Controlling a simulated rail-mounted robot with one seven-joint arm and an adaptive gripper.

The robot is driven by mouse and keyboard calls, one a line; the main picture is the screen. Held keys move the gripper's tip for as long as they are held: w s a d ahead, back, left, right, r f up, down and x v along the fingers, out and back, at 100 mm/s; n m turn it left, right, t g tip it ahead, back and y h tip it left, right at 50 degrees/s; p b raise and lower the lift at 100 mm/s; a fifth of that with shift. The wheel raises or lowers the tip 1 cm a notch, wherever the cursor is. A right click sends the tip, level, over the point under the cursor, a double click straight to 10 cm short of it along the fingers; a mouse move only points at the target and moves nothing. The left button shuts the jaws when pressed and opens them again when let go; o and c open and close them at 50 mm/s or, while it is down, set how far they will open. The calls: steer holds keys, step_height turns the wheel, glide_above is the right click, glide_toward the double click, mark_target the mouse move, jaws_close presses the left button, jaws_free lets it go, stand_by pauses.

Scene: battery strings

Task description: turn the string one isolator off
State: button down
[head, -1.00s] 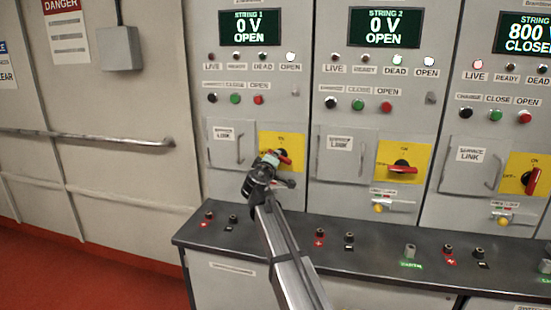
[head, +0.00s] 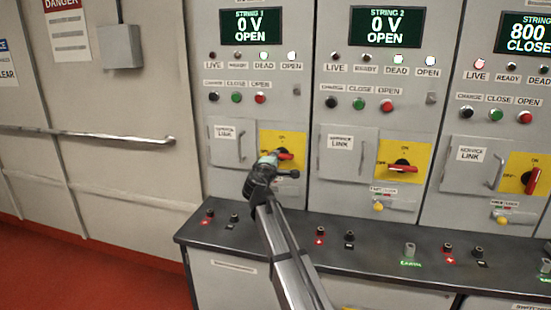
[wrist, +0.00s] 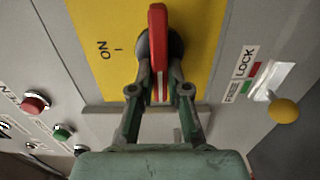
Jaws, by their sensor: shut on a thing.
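The string one isolator is a red handle (head: 285,153) on a yellow plate (head: 297,142), under the display reading 0 V OPEN. In the wrist view the red handle (wrist: 158,35) lies between the fingers of my gripper (wrist: 160,92), which are shut on it. The handle lies across the plate, at right angles to the ON mark's direction, like the string two handle. The ON mark (wrist: 104,50) shows at the left in the wrist view. In the head view my gripper (head: 275,162) covers part of the handle and plate.
A lock with a yellow knob (wrist: 284,110) sits close beside the plate. The string two isolator (head: 402,168) is to the right; the string three handle (head: 531,181) stands upright. The service link door (head: 233,146) is at left. A dark ledge (head: 270,237) with terminals runs below.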

steer(key=shift+r, duration=0.1)
steer(key=c, duration=1.1)
jaws_free()
steer(key=shift+c, duration=0.2)
steer(key=v, duration=1.2)
